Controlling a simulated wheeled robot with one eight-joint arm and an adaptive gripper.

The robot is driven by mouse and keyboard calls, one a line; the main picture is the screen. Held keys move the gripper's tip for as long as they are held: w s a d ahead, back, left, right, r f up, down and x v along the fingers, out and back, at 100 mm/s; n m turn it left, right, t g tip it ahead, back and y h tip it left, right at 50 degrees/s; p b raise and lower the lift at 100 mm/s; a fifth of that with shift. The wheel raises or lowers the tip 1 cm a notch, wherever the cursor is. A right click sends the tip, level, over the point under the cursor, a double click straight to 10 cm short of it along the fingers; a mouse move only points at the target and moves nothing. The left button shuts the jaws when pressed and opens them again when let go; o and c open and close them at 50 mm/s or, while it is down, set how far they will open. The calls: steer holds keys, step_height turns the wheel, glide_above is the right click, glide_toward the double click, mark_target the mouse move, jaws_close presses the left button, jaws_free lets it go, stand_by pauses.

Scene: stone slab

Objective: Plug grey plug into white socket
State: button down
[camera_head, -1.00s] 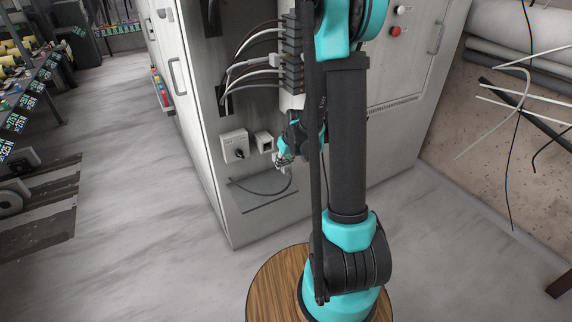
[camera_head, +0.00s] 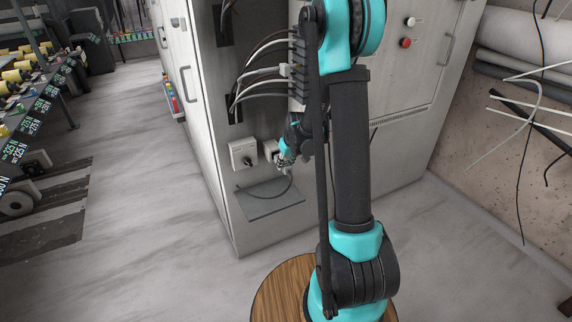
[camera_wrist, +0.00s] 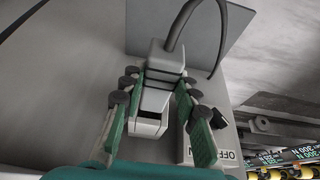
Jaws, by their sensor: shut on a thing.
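My gripper (camera_wrist: 158,104) has green-padded fingers shut on both sides of the grey plug (camera_wrist: 165,62), with black joints beside it. A dark cable (camera_wrist: 184,25) leaves the plug's far end. The white socket (camera_wrist: 149,125) shows just past the plug's near end, between the fingers. Plug and socket overlap in the wrist view; I cannot tell how deep the plug sits. In the head view my gripper (camera_head: 285,160) is at the cabinet face and partly covers the socket (camera_head: 270,149). The plug is not clear there.
A switch box (camera_head: 242,153) with a black knob is left of the socket; its OFF label (camera_wrist: 228,155) shows in the wrist view. A grey shelf (camera_head: 272,207) sticks out below, with the cable over it. Cables and a black terminal block (camera_head: 298,70) are above. Floor at left is open.

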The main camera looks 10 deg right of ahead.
steer(key=shift+w+a, duration=0.3)
steer(key=shift+w, duration=0.6)
steer(key=shift+w+a, duration=0.25)
steer(key=shift+w, duration=0.6)
steer(key=shift+w+a, duration=0.3)
steer(key=shift+w, duration=0.6)
stand_by(5.3)
